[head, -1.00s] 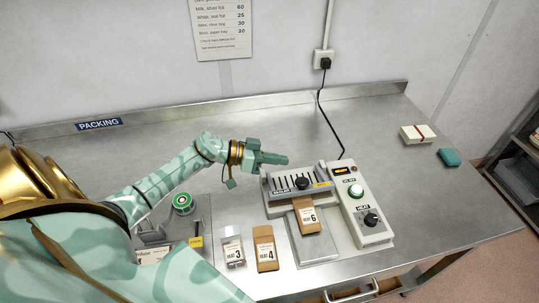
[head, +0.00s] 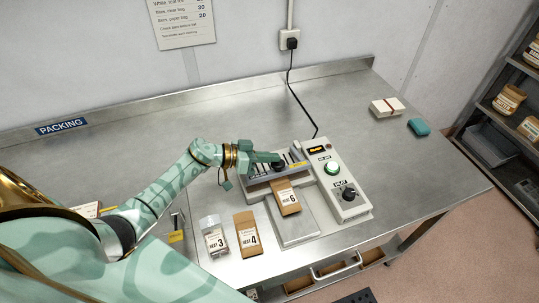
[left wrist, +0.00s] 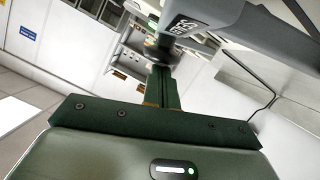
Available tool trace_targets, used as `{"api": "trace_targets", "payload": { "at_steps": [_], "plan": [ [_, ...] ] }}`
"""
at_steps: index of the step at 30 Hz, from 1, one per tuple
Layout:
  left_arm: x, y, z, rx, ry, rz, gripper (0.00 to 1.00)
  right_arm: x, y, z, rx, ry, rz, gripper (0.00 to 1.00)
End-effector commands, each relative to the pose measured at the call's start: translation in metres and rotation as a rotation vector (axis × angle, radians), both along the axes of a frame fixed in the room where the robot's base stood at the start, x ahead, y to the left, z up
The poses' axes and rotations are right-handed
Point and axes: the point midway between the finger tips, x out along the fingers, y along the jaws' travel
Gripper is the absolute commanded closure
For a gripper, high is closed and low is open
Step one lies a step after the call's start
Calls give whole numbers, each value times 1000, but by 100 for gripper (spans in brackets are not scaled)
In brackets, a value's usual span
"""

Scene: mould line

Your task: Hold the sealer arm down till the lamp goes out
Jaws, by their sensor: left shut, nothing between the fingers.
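The sealer (head: 304,210) stands on the steel bench, with a bag marked HEAT 6 (head: 289,198) lying from under its front edge onto its plate. My left gripper (head: 277,157) is shut and empty, at the black knob (head: 279,167) of the sealer arm (head: 294,178). In the left wrist view the shut fingers (left wrist: 160,78) reach the dark knob (left wrist: 160,50), beside the grey labelled arm; I cannot tell whether they press on it. My right gripper is out of view.
Bags marked HEAT 3 (head: 215,241) and HEAT 4 (head: 247,236) lie left of the sealer. A black cord (head: 291,85) runs from the wall socket to it. A banded white stack (head: 386,107) and a teal block (head: 419,127) lie at the right. The back left bench is clear.

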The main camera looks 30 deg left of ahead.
Motion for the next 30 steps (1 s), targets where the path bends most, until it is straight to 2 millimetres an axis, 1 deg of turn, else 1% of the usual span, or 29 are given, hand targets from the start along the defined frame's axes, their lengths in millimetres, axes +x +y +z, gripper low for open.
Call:
{"api": "trace_targets", "payload": {
  "at_steps": [1,4,8,13,30],
  "plan": [
    [-2,-2,2,-1,2,-1,100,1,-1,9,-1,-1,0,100],
    [-7,-7,-3,22,-15,1,100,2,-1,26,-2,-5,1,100],
    [-12,-12,-16,76,-62,0,100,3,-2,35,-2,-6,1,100],
    [-13,-14,-24,77,-64,0,100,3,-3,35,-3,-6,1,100],
    [-16,-15,-28,79,-56,-2,100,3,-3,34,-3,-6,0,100]
  ]
}}
